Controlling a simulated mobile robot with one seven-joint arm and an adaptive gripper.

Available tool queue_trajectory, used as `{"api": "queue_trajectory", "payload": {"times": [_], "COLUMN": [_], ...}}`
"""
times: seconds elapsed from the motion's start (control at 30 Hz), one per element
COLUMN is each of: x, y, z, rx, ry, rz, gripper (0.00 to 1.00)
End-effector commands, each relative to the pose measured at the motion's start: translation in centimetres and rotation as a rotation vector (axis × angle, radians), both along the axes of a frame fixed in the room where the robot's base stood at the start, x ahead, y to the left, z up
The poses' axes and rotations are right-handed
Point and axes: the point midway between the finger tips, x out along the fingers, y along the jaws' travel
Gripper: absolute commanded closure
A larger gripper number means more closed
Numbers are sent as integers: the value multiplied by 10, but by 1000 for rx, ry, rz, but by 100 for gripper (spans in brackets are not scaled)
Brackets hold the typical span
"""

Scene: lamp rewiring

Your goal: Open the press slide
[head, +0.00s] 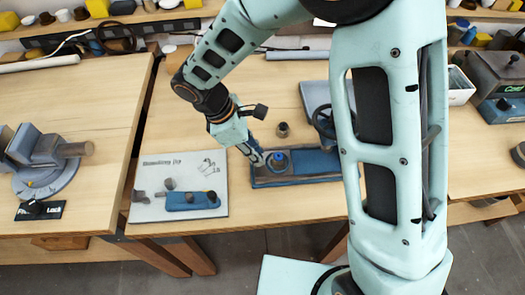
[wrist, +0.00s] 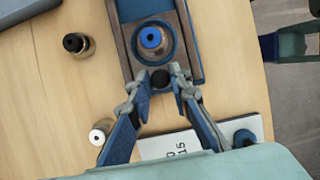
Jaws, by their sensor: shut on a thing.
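The press (head: 325,163) is a long blue base on the right-hand bench, with a brown-grey slide in its channel. In the wrist view the slide (wrist: 138,38) carries a dark blue ring and a blue-topped round part (wrist: 151,38). A small black knob (wrist: 160,80) is at the near end of the slide. My gripper (head: 257,158) is at the left end of the press.
A white board (head: 150,207) with small parts lies left of the press. A small dark-topped bottle (head: 283,130) stands behind it; the wrist view also shows a white-topped one (wrist: 102,132). A handwheel (head: 323,121) stands behind the press. My arm hides the right side.

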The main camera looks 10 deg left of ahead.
Motion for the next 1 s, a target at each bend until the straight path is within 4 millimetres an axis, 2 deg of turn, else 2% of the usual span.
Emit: {"api": "queue_trajectory", "payload": {"times": [0.07,0.1,0.27,0.5,0.63,0.77,1.0], "x": [1,1,1,0,0,-2,-8], "y": [0,0,0,-1,3,11,30], "z": [1,1,0,0,8,28,75], "rx": [2,0,0,0,3,4,4], "ry": [-2,-2,-2,0,-2,-4,-4], "rz": [-1,-1,-1,-1,0,0,1], "gripper": [100,80,64,64,64,64,64]}}
